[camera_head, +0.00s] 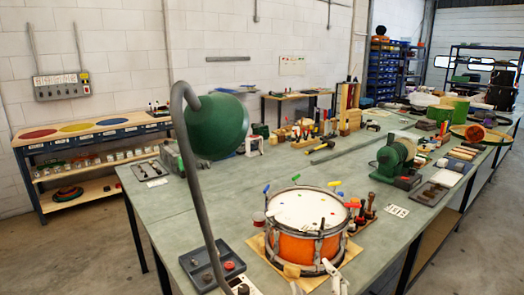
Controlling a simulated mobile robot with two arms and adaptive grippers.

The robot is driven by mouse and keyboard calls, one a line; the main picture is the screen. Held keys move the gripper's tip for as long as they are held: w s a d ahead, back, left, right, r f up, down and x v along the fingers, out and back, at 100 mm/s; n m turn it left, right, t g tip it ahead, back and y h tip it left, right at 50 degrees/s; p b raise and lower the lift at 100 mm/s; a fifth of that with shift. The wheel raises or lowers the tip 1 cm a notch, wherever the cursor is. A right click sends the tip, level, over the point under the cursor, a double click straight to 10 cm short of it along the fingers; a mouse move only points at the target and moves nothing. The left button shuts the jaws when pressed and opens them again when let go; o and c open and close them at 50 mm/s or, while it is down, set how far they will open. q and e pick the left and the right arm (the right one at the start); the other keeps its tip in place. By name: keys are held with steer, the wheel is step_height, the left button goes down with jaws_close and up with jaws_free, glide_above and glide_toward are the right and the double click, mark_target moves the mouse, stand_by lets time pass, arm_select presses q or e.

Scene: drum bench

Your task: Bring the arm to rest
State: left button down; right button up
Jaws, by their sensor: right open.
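My right gripper (314,277) shows only in part at the bottom edge, at the near side of the orange drum (296,248). Its pale fingers are apart, with nothing seen held between them. I cannot tell whether a finger touches the drum. The drum has a white head and a dark metal hoop and stands upright on a tan board (350,252). Most of the right arm is out of the picture. My left gripper is not in view.
A green lamp (217,127) on a grey gooseneck rises left of the drum. A dark tray (212,264) lies at the near left. Small-handled tools (366,212) stand right of the drum, with a green machine (396,155) beyond. The bench's left part is mostly bare.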

steer(key=s+d+f+m+g+h, duration=0.1)
steer(key=s+d+f+m+g, duration=0.15)
steer(key=s+f, duration=0.4)
steer(key=s+d+f+m+g+h, duration=0.1)
steer(key=s+d+f+m+g, duration=0.1)
steer(key=s+d+f+g, duration=0.35)
steer(key=s+f+m+g, duration=0.1)
steer(key=s+f+g, duration=0.25)
steer(key=s, duration=0.45)
steer(key=s+f+m+g, duration=0.2)
steer(key=s+f, duration=0.3)
steer(key=s, duration=0.4)
step_height(320, 180, down, 25)
steer(key=s+d+f+g, duration=0.1)
steer(key=s+f, duration=0.7)
steer(key=s, duration=0.1)
steer(key=s+d+f+g, duration=0.1)
steer(key=s+d+f, duration=0.1)
steer(key=s+f, duration=0.6)
steer(key=shift+s+d+f+n, duration=0.25)
steer(key=shift+s+f+n, duration=0.1)
steer(key=shift+f, duration=0.25)
